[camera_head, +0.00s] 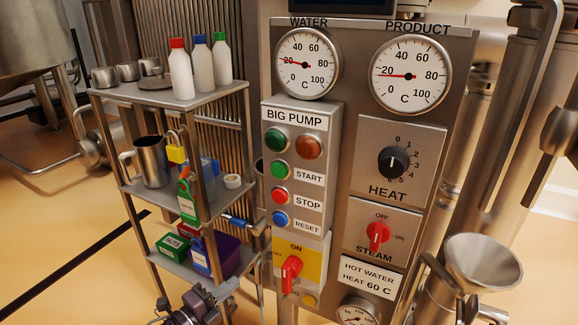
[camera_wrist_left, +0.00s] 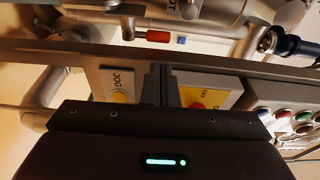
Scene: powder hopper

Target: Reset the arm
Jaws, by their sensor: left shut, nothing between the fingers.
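My left gripper (camera_wrist_left: 161,85) shows in the left wrist view as two dark fingers side by side, shut and empty. Beyond them are a grey panel with a JOG label (camera_wrist_left: 119,84) and a yellow button, and a yellow ON panel (camera_wrist_left: 205,88) with a red knob. In the head view the left gripper (camera_head: 226,289) is low, left of the control panel, and its arm is cut off by the bottom edge. It appears to touch nothing. My right gripper is in neither view.
The control panel (camera_head: 345,135) with gauges, buttons and knobs fills the middle. A shelf rack (camera_head: 125,95) with bottles, cups, a padlock and boxes stands left of it. A steel funnel (camera_head: 482,265) is at the lower right. Open floor (camera_head: 60,235) lies at the left.

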